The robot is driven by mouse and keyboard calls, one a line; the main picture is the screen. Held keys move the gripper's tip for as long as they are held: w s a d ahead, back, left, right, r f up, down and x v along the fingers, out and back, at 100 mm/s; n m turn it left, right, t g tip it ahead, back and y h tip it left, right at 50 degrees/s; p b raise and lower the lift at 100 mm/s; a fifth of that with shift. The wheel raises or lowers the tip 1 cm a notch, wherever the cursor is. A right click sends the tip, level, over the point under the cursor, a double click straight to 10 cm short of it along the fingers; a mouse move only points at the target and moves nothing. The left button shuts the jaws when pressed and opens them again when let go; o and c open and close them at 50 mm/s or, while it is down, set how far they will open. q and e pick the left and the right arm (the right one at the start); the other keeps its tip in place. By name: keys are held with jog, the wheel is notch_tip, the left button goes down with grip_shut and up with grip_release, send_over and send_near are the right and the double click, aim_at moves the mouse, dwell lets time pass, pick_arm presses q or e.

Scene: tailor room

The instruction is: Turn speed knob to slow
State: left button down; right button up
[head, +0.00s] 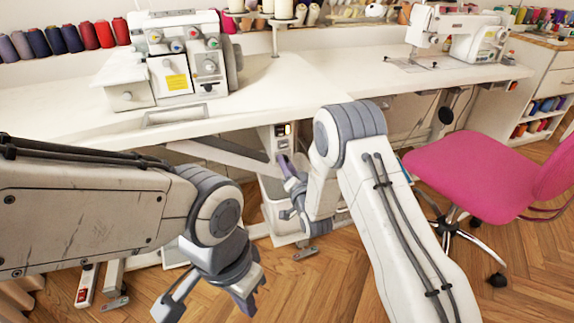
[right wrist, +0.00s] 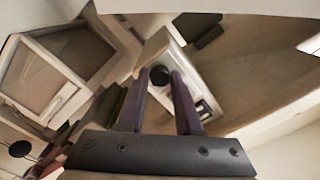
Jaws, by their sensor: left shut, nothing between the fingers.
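A small control box (head: 282,133) hangs below the front edge of the white table, with a dark switch on its face. In the right wrist view, a round black knob (right wrist: 159,75) stands out from the box's pale panel (right wrist: 187,87). My right gripper (head: 287,165) reaches up to the box from below. Its two dark purple fingers (right wrist: 160,80) lie on either side of the knob, with little or no gap at the tips; whether they press on it is unclear. The knob's setting marks are not readable.
A white overlock machine (head: 165,60) and a sewing machine (head: 462,30) stand on the table (head: 300,92). A pink chair (head: 480,172) is at the right. Table legs and a slanting brace (head: 225,154) are close to my right gripper. Wooden floor is open in front.

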grip_shut()
jog(key=shift+d+f+n+b, duration=0.1)
jog(key=shift+n+b, duration=0.55)
jog(key=shift+n, duration=3.75)
jog(key=o, duration=0.6)
grip_release()
